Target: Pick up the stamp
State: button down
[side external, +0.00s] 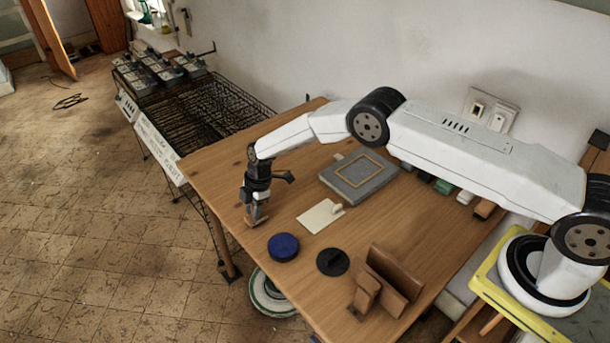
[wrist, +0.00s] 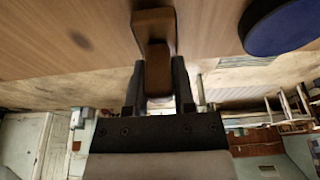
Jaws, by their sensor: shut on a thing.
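The stamp (wrist: 153,30) is a brown wooden piece with a wide block at the far end and a narrower handle. In the wrist view my gripper (wrist: 158,88) is shut on its handle, with a dark finger on each side. In the side view my gripper (side external: 257,203) points down over the table's near left edge. The stamp (side external: 256,221) shows there as a small brown piece below the fingers. I cannot tell whether it touches the wooden table (side external: 226,172) or hangs just above it.
A blue round tin (side external: 283,246), a black disc (side external: 332,262) and a pale card (side external: 320,216) lie close by. A brown wooden holder (side external: 388,279) stands at the front right, and a grey book-like box (side external: 358,178) lies farther back. The table's left part is clear.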

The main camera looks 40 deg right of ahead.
notch_tip(320, 180, up, 2)
jog(key=shift+s+d+r, duration=0.15)
jog(key=shift+s+r, duration=0.5)
jog(key=shift+r, duration=0.2)
jog(key=s+d+r, duration=0.3)
jog(key=s+r, duration=0.5)
jog(key=s, duration=0.4)
jog(key=shift+s, duration=0.15)
jog(key=shift+r, duration=0.1)
